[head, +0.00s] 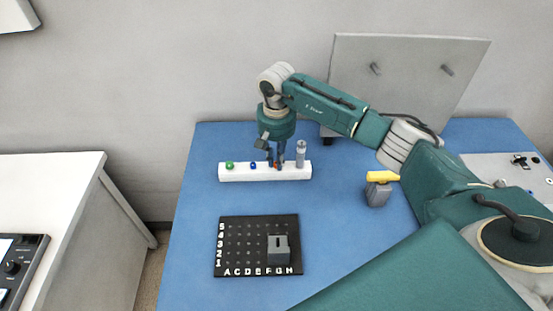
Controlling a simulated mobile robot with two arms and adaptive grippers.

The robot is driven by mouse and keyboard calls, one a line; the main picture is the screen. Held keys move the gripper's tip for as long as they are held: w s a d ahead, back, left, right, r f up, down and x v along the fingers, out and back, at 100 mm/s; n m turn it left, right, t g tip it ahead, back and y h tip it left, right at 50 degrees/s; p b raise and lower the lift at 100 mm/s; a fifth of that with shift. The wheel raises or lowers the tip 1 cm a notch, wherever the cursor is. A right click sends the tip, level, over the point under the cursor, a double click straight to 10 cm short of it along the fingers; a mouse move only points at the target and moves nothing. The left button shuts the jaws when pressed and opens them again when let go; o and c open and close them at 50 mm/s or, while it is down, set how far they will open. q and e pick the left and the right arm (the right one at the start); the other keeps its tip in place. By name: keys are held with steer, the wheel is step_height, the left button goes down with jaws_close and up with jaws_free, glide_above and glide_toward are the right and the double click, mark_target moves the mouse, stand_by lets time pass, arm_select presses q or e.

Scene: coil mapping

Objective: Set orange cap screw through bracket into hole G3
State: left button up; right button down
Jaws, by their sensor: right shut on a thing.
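My right gripper (277,160) points down at the white rack (238,175) and is shut on the orange cap screw (277,166), of which only a small bit of orange shows between the fingers. I cannot tell whether the screw is still seated in the rack. The black board (235,262), marked A to H and 1 to 5, lies flat nearer to me. The grey bracket (279,252) sits on its lower right part, around columns F to H, and covers the holes there, so hole G3 is not clearly seen. My left gripper is not in view.
A green screw (230,166) and a blue screw (253,166) stand in the rack, with a grey cylinder (300,152) at its right end. A grey tool with a yellow top (379,188) stands right on the blue table (340,225). A grey panel (410,75) is behind.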

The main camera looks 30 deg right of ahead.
steer(key=shift+r+p, duration=0.45)
steer(key=shift+r, duration=1.3)
steer(key=shift+r+p, duration=0.5)
steer(key=shift+r, duration=1.2)
steer(key=shift+a, duration=0.15)
